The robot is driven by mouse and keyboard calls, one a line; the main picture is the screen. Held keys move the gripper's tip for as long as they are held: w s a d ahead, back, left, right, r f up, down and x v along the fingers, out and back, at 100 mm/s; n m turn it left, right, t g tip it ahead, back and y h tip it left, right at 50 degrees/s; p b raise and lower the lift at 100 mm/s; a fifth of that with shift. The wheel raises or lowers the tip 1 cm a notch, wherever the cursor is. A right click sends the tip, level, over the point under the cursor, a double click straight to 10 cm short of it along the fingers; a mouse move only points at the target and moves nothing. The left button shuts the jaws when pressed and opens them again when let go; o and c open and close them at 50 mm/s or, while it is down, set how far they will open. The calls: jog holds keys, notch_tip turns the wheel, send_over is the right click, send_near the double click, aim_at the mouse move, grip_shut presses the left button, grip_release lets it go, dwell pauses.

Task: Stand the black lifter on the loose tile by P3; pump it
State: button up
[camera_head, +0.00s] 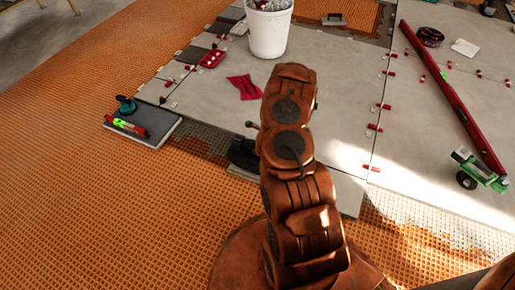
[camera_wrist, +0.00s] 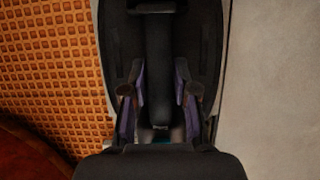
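The black lifter (camera_wrist: 158,60) fills the middle of the wrist view, with its bar-like handle running up the picture. My gripper (camera_wrist: 160,92) has a finger on each side of this handle, and the purple-grey pads appear to press on it. In the head view the lifter (camera_head: 243,154) shows as a dark shape left of my arm, partly hidden by it. It is over a pale tile edge (camera_head: 242,174) beside the orange mat; whether it touches the tile is unclear. No P3 label is readable, and the pump part cannot be made out.
A dark slab (camera_head: 155,131) at left holds a red-and-green level (camera_head: 126,126) and a teal suction cup (camera_head: 126,105). Orange matting (camera_head: 70,190) is clear at left.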

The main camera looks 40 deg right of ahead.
jog(key=o, duration=0.4)
jog(key=v, duration=1.2)
dwell(0.3)
